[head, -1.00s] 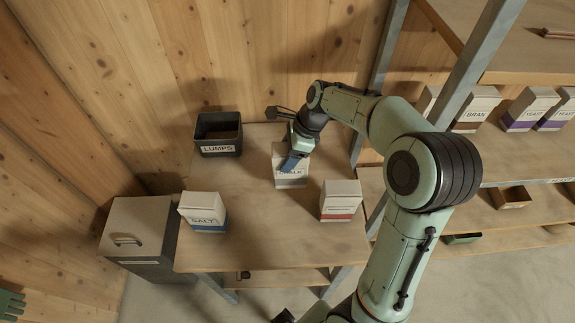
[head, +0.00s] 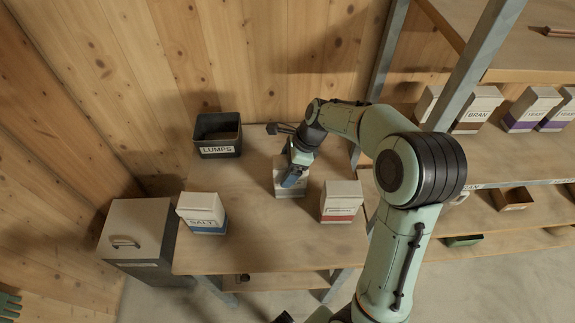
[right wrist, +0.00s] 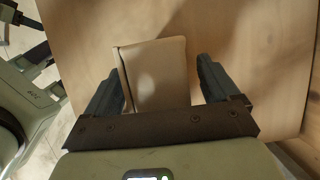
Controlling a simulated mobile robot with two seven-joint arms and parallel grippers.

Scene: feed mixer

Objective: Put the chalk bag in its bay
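The chalk bag (head: 281,187), a pale box-shaped bag with a grey lower band, stands on the wooden table in the head view. My right gripper (head: 291,180) is at the bag and covers most of its front and label. In the right wrist view the bag's pale top (right wrist: 158,75) lies between the two dark fingers of the right gripper (right wrist: 160,88). The fingers are apart, with a clear gap on the right side and the left finger close to the bag. My left gripper is not in view. I cannot make out which bay is for chalk.
The table (head: 250,250) also holds a salt bag (head: 202,212), a red-banded bag (head: 341,202) close on the right, and a black LUMPS bin (head: 218,135). A grey-posted shelf with bran (head: 474,108) and purple-banded bags (head: 530,108) stands right. A lidded bin (head: 138,230) is left.

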